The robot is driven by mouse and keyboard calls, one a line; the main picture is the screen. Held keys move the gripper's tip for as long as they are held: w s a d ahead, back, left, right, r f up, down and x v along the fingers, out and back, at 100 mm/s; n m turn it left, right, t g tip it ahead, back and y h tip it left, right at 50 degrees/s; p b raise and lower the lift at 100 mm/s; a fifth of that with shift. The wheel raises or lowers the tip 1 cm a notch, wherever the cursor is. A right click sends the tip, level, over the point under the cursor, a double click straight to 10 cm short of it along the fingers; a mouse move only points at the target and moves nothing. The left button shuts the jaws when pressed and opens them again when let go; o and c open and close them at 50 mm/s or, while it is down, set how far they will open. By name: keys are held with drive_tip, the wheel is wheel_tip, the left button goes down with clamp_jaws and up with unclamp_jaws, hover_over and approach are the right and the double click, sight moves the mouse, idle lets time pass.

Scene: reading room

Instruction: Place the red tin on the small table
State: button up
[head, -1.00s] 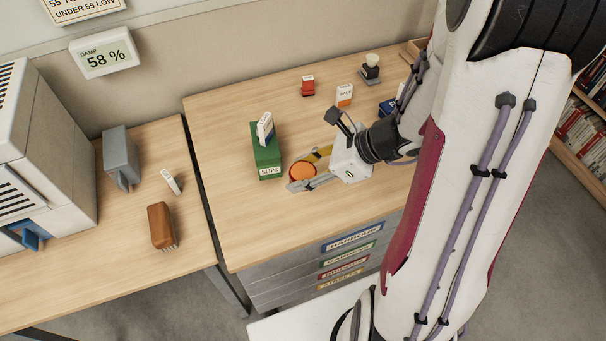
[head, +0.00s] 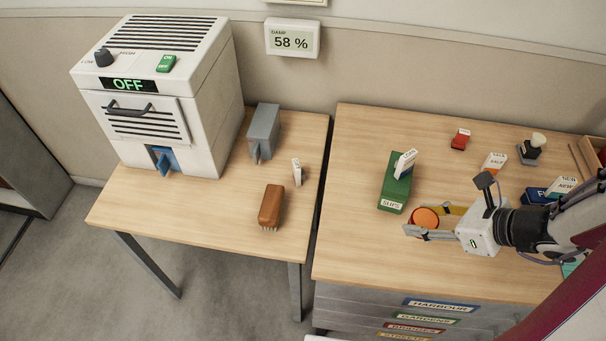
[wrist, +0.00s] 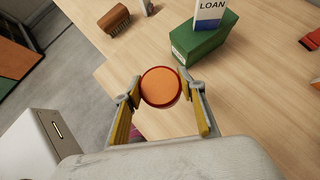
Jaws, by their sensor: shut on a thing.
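The red tin, a short round tin with an orange top and red rim, sits between the fingers of my gripper (head: 424,222) in the head view. My gripper is shut on the red tin (wrist: 161,87), one finger on each side, in the wrist view. It is over the right-hand desk (head: 355,250), just right of the green SLIPS box (head: 396,185). I cannot tell whether the tin's base touches the desk. The small table (head: 225,205) seems to be the left one, with a white machine standing on it.
The white machine (head: 165,120) reads OFF. A narrow gap separates the tables. Stamps and small boxes stand at the desk's right.

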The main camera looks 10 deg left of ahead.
drive_tip(key=w+d+r+m+t+h, duration=0.1)
drive_tip(key=w+m+t+h, duration=0.15)
drive_tip(key=w, duration=1.05)
drive_tip(key=w+d+m+t+h, duration=0.15)
drive_tip(key=w+m, duration=0.25)
drive_tip(key=w, duration=0.9)
drive_tip(key=w+a+f+n+g+y, duration=0.1)
drive_tip(key=w+a+f, duration=0.1)
drive_tip(key=a, duration=0.9)
drive_tip(key=w+a+f+n+g+y, duration=0.1)
drive_tip(key=a+f+n, duration=0.1)
drive_tip(key=a, duration=0.9)
drive_tip(key=w+a+f+n+y, duration=0.1)
drive_tip(key=w+a+f, duration=0.1)
drive_tip(key=a, duration=0.9)
drive_tip(key=shift+w+a+f+n+g, duration=0.3)
drive_tip(key=shift+w+f+n+g, duration=0.05)
drive_tip(key=shift+g, duration=0.05)
drive_tip(key=shift+f, duration=0.15)
drive_tip(key=shift+f, duration=3)
drive_tip(key=shift+f, duration=1.85)
